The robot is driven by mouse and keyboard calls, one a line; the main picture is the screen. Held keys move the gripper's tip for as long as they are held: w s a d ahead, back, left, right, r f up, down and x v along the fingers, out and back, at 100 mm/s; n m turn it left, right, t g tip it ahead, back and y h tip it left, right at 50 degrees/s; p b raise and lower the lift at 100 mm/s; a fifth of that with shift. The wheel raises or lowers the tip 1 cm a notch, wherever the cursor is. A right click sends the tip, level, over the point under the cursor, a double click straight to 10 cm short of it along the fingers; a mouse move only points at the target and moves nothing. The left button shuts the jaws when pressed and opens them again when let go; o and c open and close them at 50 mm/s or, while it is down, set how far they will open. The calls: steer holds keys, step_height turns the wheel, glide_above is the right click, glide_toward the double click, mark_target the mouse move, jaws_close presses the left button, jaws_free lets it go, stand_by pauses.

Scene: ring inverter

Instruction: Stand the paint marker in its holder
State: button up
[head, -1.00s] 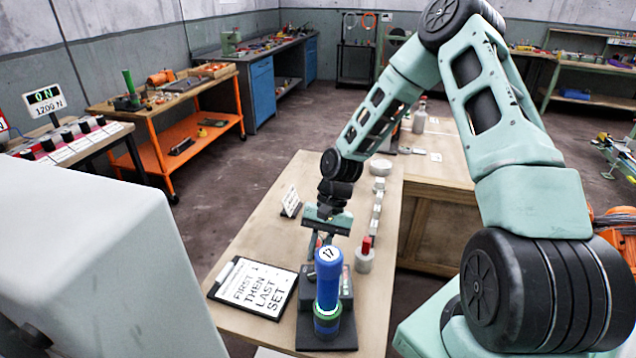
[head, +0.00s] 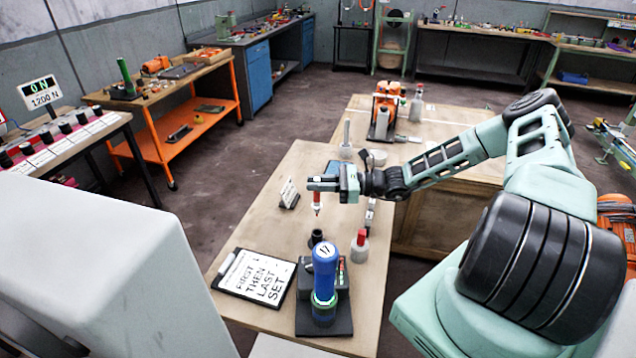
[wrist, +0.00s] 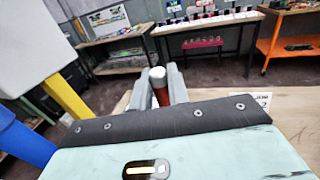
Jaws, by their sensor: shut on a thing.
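My gripper (head: 322,184) points left in the head view and is shut on the paint marker (head: 316,200), a red body with a dark, narrow lower end. The marker hangs roughly upright above the table. In the wrist view its red body and white end (wrist: 158,84) show between the two fingers. A small dark cup (head: 317,237), which looks like the holder, stands on the table below the marker and nearer the head camera. The marker is clear of it. The inside of the cup is hard to make out.
A blue cylinder marked 17 (head: 326,258) stands on a black base in front of the cup. A red-topped pale bottle (head: 360,245) is to the right. The table's left middle is clear.

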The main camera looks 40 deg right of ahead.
mark_target(318, 212)
steer(key=shift+r+p, duration=0.2)
steer(key=shift+p, duration=0.1)
steer(key=shift+f+b, duration=3.55)
steer(key=shift+f, duration=2.1)
steer(key=o, duration=0.8)
steer(key=shift+o, duration=0.2)
steer(key=shift+r, duration=0.1)
step_height(318, 212, up, 10)
steer(key=shift+f+b, duration=0.1)
steer(key=shift+b, duration=1)
